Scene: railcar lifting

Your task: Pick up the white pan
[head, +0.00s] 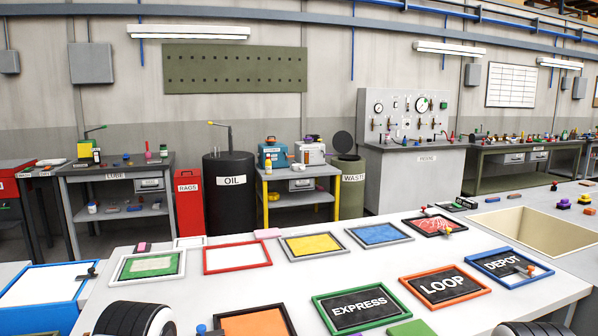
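I cannot make out a thing that is clearly a white pan. A small white shallow item (50,162) lies on the far-left bench, too small to identify. On the white table (330,262) in front of me, a red-framed panel with a white inside (237,257) lies flat. A blue-framed tray with a white inside (45,284) is at the left edge. Neither of my grippers shows; dark rounded parts at the bottom edge look like my arms.
Framed panels cover much of the table, including yellow (311,244), EXPRESS (358,308), LOOP (444,286) and DEPOT (508,265). A beige basin (535,230) is at the right. Behind stand an OIL drum (230,195), a red RAGS bin (189,203) and benches.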

